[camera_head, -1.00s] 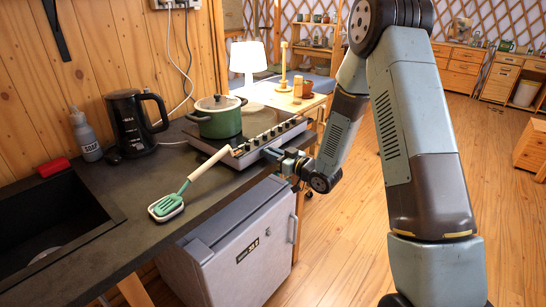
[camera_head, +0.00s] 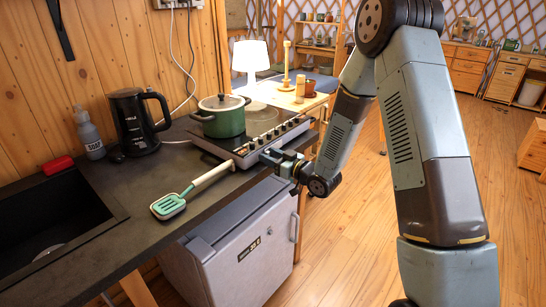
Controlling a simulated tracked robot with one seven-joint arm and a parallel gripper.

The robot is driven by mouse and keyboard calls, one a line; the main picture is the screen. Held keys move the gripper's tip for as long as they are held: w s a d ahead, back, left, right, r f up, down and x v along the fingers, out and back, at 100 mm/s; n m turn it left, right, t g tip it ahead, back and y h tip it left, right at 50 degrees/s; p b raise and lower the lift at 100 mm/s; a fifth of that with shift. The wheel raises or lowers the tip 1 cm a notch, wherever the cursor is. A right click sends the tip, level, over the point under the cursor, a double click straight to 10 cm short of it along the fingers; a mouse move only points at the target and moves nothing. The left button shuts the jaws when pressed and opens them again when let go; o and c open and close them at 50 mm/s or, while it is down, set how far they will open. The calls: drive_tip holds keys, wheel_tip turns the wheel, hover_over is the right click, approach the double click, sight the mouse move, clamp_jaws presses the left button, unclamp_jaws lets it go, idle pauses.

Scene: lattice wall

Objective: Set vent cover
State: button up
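I cannot pick out a vent cover in this view. My gripper (camera_head: 268,157) is low at the front edge of the cooktop (camera_head: 277,138), close to its row of knobs. It is seen from behind and small, so I cannot tell its opening or whether it touches the cooktop. A green slotted spatula (camera_head: 168,206) with a pale handle lies on the dark counter (camera_head: 125,218). Its handle end reaches the cooktop's left front corner, left of my gripper. A green lidded pot (camera_head: 221,118) stands on the cooktop.
A black kettle (camera_head: 134,124), a soap bottle (camera_head: 89,135) and a red sponge (camera_head: 58,165) stand by the sink (camera_head: 45,225). A lit lamp (camera_head: 249,58) stands behind. Wooden floor at right is open.

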drive_tip(key=shift+d, duration=0.1)
drive_tip(key=v, duration=1.3)
drive_tip(key=shift+s+d, duration=0.25)
drive_tip(key=shift+s, duration=0.05)
drive_tip(key=w+d+r+m+h, duration=0.1)
drive_tip(key=w+d+r+h, duration=0.3)
drive_tip(key=d+r+h, duration=0.35)
drive_tip(key=s+d+r+m+h, duration=0.4)
drive_tip(key=s+d+r+h, duration=0.15)
drive_tip(key=d+r, duration=0.2)
drive_tip(key=s+r+m+g, duration=0.2)
drive_tip(key=s+r, duration=0.2)
drive_tip(key=s, duration=0.8)
drive_tip(key=s+d+r+m+g+h, duration=0.1)
drive_tip(key=s+r+m+g, duration=0.2)
drive_tip(key=s, duration=0.9)
drive_tip(key=shift+s+r, duration=0.15)
drive_tip(key=shift+r, duration=0.7)
